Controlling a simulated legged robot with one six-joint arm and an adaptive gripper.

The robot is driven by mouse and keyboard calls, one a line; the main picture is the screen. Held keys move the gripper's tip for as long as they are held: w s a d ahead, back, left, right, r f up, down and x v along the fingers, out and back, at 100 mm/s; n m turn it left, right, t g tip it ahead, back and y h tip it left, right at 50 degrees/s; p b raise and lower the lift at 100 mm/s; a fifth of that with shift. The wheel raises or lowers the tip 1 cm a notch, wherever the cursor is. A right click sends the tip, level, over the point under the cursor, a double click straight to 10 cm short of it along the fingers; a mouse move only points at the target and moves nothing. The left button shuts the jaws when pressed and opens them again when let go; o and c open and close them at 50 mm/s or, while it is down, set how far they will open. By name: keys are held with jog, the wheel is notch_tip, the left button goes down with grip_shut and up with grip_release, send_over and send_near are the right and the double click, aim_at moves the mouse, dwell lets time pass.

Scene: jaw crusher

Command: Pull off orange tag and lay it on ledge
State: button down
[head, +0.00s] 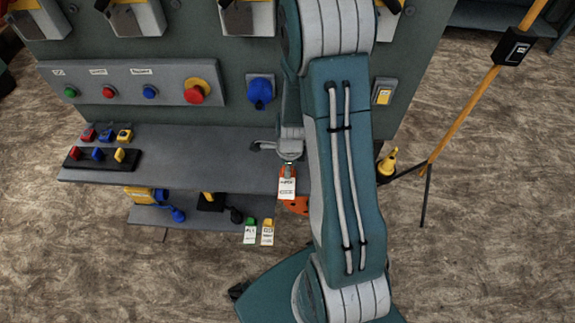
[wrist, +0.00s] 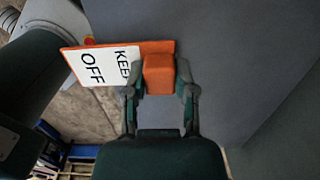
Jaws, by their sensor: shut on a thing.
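The orange tag (head: 287,187) has a white label and is held in my gripper (head: 289,166), in front of the right part of the grey ledge (head: 200,172). In the wrist view the tag's white face (wrist: 97,66) reads KEEP OFF. Both fingers of my gripper (wrist: 159,75) press on the sides of its orange block. A grey surface fills much of the wrist view behind the tag; I cannot tell whether the tag touches it. My arm covers the ledge's right end in the head view.
A black rack (head: 103,157) with coloured pieces and several loose pieces (head: 106,134) stand at the ledge's left. A lower shelf (head: 165,217) holds a green-topped tag (head: 250,233) and a yellow-topped tag (head: 267,233). The ledge's middle is bare. A yellow pole (head: 470,105) stands right.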

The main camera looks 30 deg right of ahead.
jog(key=shift+f, duration=0.45)
dwell(0.4)
jog(key=shift+c, duration=1.7)
grip_release()
